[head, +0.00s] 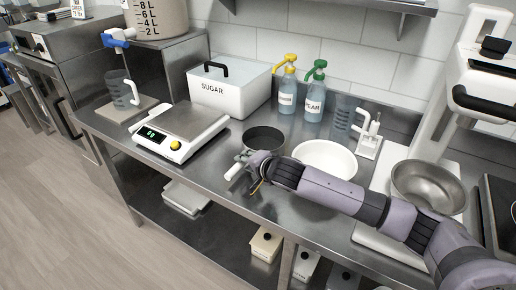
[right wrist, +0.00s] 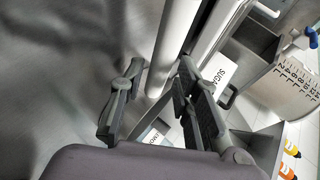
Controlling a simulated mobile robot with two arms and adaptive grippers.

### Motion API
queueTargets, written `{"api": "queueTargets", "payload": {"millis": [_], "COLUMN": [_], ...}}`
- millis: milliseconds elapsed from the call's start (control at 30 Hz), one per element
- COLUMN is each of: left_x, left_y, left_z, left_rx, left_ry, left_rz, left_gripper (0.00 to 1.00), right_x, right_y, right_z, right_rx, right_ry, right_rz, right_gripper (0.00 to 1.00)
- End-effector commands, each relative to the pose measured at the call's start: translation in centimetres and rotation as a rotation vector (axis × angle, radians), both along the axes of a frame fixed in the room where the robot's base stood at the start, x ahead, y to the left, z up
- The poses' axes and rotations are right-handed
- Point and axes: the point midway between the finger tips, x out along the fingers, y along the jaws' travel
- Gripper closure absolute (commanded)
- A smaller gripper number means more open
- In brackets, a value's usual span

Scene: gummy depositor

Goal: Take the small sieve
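The small sieve (head: 264,138) looks like a dark round bowl on the steel counter, between the scale and the white bowl. A pale handle (head: 236,168) sticks out toward the counter's front edge and seems to belong to it. My right gripper (head: 246,170) is at this handle, and its wrist hides part of the sieve's near side. In the right wrist view, my right gripper (right wrist: 160,78) has its fingers apart, with a pale bar (right wrist: 178,45), likely the handle, between or just beyond them. I cannot tell whether they touch. My left gripper is not in view.
A scale (head: 160,143) and the white sugar box (head: 228,90) stand to the left. A white bowl (head: 324,157) lies just behind my right forearm. Two pump bottles (head: 286,92), a jug (head: 341,118) and a steel bowl (head: 428,187) stand farther back and right.

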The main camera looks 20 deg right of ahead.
Motion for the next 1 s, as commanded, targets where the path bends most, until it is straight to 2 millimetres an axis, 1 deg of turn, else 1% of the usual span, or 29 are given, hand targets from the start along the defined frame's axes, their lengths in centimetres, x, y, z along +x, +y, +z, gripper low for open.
{"api": "queueTargets", "payload": {"millis": [33, 167, 433, 867, 1000], "left_x": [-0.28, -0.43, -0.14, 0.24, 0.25], "left_y": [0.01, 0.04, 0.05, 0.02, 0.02], "left_z": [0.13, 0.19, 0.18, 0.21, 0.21], "left_rx": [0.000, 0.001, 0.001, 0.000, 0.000], "left_ry": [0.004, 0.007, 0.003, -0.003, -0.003], "left_rz": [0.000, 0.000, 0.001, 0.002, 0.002], "left_gripper": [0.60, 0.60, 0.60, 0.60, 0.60], "right_x": [0.53, 1.24, 1.34, 1.32, 1.30], "right_y": [0.12, 0.29, 0.29, 0.28, 0.28], "right_z": [-0.16, -0.63, -0.82, -0.83, -0.83], "right_rx": [0.000, 0.000, 0.000, 0.000, 0.000], "right_ry": [0.000, -0.001, -0.001, 0.000, 0.000], "right_rz": [-0.001, 0.000, 0.000, 0.000, 0.000], "right_gripper": [0.70, 0.70, 0.70, 0.99, 1.00]}}
